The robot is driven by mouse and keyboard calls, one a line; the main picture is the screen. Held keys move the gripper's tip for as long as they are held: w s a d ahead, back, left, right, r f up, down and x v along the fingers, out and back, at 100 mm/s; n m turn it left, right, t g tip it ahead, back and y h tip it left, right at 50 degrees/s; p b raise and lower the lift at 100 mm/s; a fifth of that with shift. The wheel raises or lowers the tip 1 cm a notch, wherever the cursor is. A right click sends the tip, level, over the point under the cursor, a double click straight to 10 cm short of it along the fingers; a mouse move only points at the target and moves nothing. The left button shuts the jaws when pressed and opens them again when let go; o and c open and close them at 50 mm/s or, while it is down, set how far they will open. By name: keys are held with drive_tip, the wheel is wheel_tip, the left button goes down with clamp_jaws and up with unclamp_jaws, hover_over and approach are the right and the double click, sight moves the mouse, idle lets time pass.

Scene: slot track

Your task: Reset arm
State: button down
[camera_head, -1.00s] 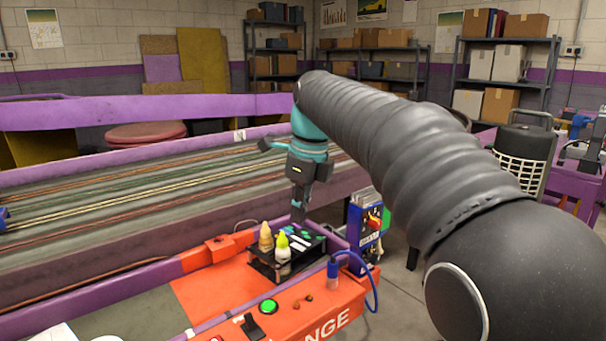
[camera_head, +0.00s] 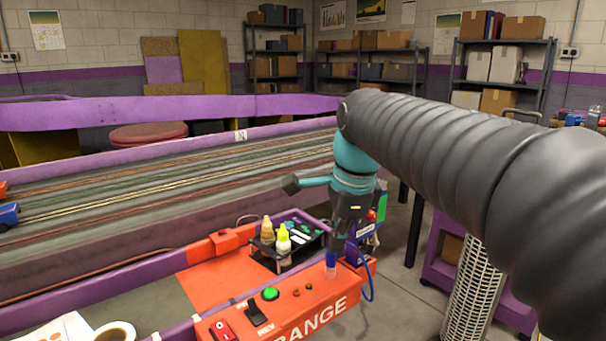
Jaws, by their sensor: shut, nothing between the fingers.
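My gripper (camera_head: 337,250) points down at the end of my arm, right of the small black bottle rack. Its fingers look narrow and close together, with nothing seen between them. Its tips overlap the blue plug by the orange control box in the picture; I cannot tell whether they touch. My dark ribbed arm reaches in from the right edge, with a teal wrist.
The orange control box (camera_head: 285,318) has a green button (camera_head: 270,293) and switches. The multi-lane slot track (camera_head: 150,192) runs behind. A tape roll (camera_head: 115,331) lies front left.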

drive_tip(key=s+d+f+n+t, duration=0.1)
drive_tip(key=s+d+f+n, duration=0.4)
drive_tip(key=s+n, duration=0.3)
drive_tip(key=s+d+f+n+t+h, duration=0.1)
drive_tip(key=s+d+f+n+t, duration=0.1)
drive_tip(key=s+d+f+n, duration=0.3)
drive_tip(key=s+f+n, duration=0.3)
drive_tip(key=s, duration=0.2)
drive_tip(key=shift+f, duration=0.3)
idle(0.4)
